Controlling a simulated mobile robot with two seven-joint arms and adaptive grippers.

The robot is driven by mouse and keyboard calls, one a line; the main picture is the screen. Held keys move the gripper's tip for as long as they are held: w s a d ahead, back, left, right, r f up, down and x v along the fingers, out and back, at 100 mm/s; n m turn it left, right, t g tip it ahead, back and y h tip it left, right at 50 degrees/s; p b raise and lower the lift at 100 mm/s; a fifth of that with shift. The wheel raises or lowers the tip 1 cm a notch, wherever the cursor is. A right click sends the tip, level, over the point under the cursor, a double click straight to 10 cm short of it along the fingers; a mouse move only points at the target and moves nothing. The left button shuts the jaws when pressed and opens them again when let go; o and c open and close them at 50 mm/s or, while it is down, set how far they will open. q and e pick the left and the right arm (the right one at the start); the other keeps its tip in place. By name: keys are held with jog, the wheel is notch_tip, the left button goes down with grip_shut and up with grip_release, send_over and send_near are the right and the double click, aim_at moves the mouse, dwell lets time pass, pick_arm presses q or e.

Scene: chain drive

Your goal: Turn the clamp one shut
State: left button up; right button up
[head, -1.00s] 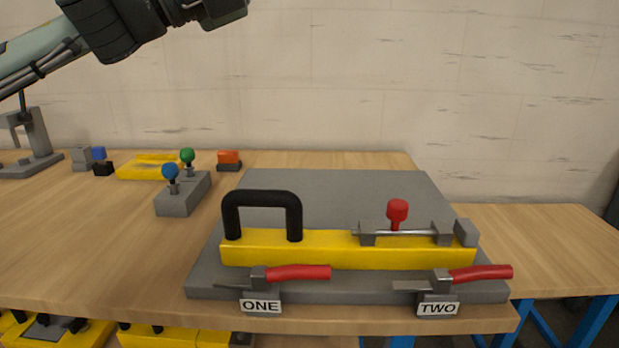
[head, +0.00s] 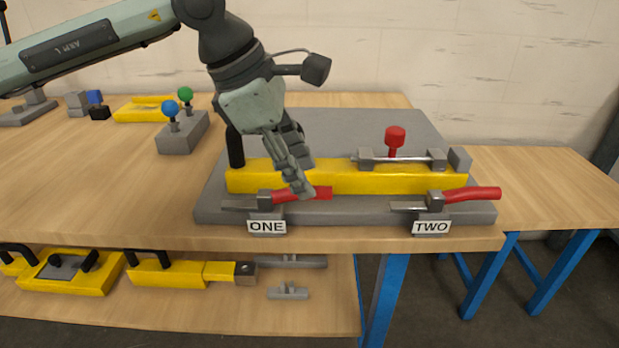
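Clamp one, marked by the label ONE (head: 266,227), sits at the front left of the grey base plate (head: 350,213). Its red handle (head: 323,192) points to the right, and its grey arm (head: 238,207) points left. My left gripper (head: 306,192) reaches down from above, its fingertips at the red handle and covering part of it. Whether the fingers have closed on the handle cannot be told. Clamp two, with its red handle (head: 473,194) and label TWO (head: 431,228), is at the front right. My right gripper is not in view.
A yellow bar (head: 385,180) with a black handle (head: 235,147) lies behind the clamps. A red knob (head: 395,138) stands on its right part. A grey block with blue and green knobs (head: 183,133) is at left. Yellow parts (head: 75,272) lie on the lower shelf.

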pick_arm(q)
jog(key=shift+x, duration=1.55)
jog(key=shift+c, duration=0.6)
grip_shut()
